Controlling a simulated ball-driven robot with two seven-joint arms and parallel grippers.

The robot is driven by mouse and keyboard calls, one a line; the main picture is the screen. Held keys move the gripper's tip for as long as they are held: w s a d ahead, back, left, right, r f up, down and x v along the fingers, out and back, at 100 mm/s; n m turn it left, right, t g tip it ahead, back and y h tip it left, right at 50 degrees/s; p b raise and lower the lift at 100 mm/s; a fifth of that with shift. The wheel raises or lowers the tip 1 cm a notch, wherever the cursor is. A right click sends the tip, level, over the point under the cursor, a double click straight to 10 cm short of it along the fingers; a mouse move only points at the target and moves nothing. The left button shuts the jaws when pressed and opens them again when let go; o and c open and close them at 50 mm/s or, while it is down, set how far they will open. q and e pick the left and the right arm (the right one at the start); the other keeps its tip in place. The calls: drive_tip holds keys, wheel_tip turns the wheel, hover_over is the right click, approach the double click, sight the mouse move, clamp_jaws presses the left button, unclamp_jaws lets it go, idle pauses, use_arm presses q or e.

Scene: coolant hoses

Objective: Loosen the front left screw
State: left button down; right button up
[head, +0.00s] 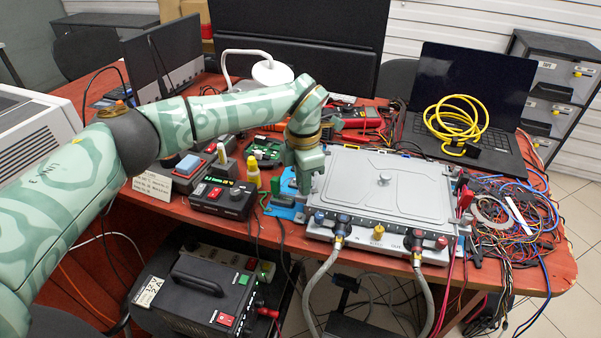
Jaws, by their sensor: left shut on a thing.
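A grey metal box with a ribbed lid (384,182) lies on the red table. Two grey hoses (318,285) (428,298) join its front side at brass fittings (338,243). Blue and red caps line its front edge. I cannot make out which small part is the front left screw. My left gripper (299,186) points down just left of the box, at a blue stand (285,211). It is shut on a green tool (277,188) there, whose shape is mostly hidden by the fingers. My right gripper is not in view.
A black control unit (222,198) and a yellow-capped bottle (253,172) stand left of the blue stand. A laptop (470,85) with a coiled yellow cable (456,118) stands behind the box. Tangled wires (505,210) cover the right side. Little table is free.

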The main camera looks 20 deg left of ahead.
use_arm(q)
drive_tip(key=n+p, duration=0.2)
drive_tip(key=shift+r+n, duration=0.4)
drive_tip(key=n+p, duration=0.3)
drive_tip(key=shift+n, duration=0.3)
drive_tip(key=n+p, duration=0.2)
drive_tip(key=n, duration=0.1)
drive_tip(key=shift+f+n, duration=0.1)
drive_tip(key=shift+n, duration=0.2)
drive_tip(key=shift+f+n+p, duration=0.15)
drive_tip(key=shift+n+p, duration=0.6)
drive_tip(key=shift+n, duration=0.85)
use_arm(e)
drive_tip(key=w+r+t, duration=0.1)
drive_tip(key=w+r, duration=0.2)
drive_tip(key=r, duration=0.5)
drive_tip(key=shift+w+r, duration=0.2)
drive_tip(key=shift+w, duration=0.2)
use_arm(q)
drive_tip(key=shift+n, duration=0.3)
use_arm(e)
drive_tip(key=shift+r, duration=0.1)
use_arm(q)
drive_tip(key=c, duration=1.3)
unclamp_jaws()
drive_tip(key=shift+f, duration=0.1)
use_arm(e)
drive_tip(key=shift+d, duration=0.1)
